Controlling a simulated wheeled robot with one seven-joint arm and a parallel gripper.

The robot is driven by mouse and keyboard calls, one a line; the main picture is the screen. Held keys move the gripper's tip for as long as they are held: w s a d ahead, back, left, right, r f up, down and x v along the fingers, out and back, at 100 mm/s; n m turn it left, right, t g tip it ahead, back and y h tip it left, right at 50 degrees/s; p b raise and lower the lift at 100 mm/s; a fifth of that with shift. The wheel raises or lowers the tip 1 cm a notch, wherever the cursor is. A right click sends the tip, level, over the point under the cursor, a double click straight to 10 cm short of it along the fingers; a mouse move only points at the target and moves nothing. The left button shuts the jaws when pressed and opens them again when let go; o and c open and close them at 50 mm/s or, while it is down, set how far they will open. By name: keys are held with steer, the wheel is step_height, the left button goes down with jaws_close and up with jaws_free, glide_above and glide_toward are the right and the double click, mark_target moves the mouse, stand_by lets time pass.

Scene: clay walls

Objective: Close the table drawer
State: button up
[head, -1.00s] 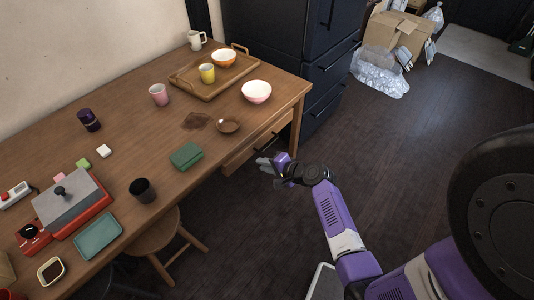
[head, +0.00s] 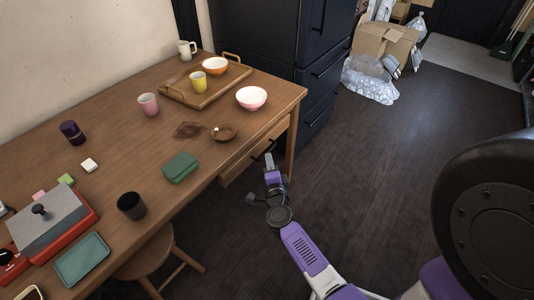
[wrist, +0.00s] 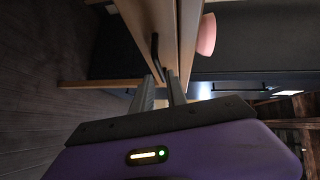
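The wooden table drawer (head: 237,167) is under the table's right end, and its front appears to stand out a little from the table edge. Its dark bar handle (wrist: 155,48) shows in the wrist view. My gripper (head: 269,159) is at the drawer front, close to the handle. In the wrist view my gripper (wrist: 160,80) has its two fingers apart, with the handle's near end at or between the fingertips. I cannot tell whether they touch it.
A dark fridge (head: 290,50) is behind the table's right end.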

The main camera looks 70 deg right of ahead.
mark_target(267, 152)
steer(key=b+x, duration=0.1)
steer(key=x, duration=0.4)
steer(key=shift+w+d, duration=0.2)
steer(key=shift+d, duration=0.1)
steer(key=shift+c, duration=0.5)
jaws_close()
stand_by(0.7)
